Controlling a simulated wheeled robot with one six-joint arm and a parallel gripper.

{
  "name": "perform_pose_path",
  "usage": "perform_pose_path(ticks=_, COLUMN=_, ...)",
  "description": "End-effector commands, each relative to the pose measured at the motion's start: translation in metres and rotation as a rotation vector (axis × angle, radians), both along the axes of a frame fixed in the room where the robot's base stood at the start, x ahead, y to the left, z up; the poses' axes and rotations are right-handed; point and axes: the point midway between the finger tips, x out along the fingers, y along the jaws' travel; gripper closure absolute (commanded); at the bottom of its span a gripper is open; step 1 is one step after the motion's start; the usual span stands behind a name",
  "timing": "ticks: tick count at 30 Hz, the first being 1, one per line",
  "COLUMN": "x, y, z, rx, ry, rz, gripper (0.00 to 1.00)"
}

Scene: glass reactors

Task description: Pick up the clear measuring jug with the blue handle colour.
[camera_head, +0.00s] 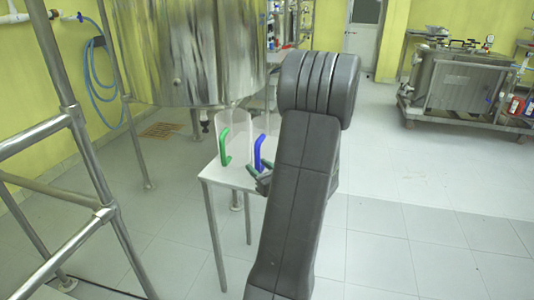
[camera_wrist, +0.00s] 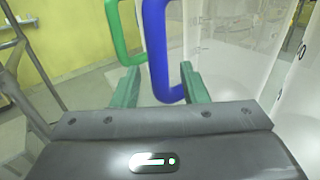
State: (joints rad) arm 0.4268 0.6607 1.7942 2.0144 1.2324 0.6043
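The clear measuring jug with the blue handle (camera_head: 259,152) stands on a small white table, partly hidden behind my arm. In the wrist view its blue handle (camera_wrist: 157,50) is large and close, with the clear body (camera_wrist: 230,55) to its right. My gripper (camera_wrist: 160,74) is open, with one green finger on each side of the handle's lower part. I cannot tell whether either finger touches it.
A clear jug with a green handle (camera_head: 225,147) stands close to the left; its handle (camera_wrist: 117,32) shows behind the left finger. Another clear marked vessel (camera_wrist: 302,95) is at the right of the wrist view. A large steel reactor (camera_head: 185,55) hangs behind the table (camera_head: 215,172).

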Motion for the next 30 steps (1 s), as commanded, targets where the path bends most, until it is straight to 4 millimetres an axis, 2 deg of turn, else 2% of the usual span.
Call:
perform_pose_path(ticks=4, x=0.0093, y=0.0065, z=0.0003, rx=0.000, ry=0.000, rz=0.000, gripper=0.60)
perform_pose_path(ticks=11, x=0.0099, y=0.0066, z=0.0005, rx=0.000, ry=0.000, rz=-0.001, gripper=0.62)
perform_pose_path(ticks=15, x=0.0098, y=0.0065, z=0.0005, rx=0.000, ry=0.000, rz=-0.001, gripper=0.90)
perform_pose_path(ticks=17, x=0.0098, y=0.0065, z=0.0005, rx=0.000, ry=0.000, rz=-0.001, gripper=1.00)
perform_pose_path(ticks=30, x=0.0098, y=0.0064, z=0.0058, rx=-0.001, ry=-0.003, rz=-0.001, gripper=1.00)
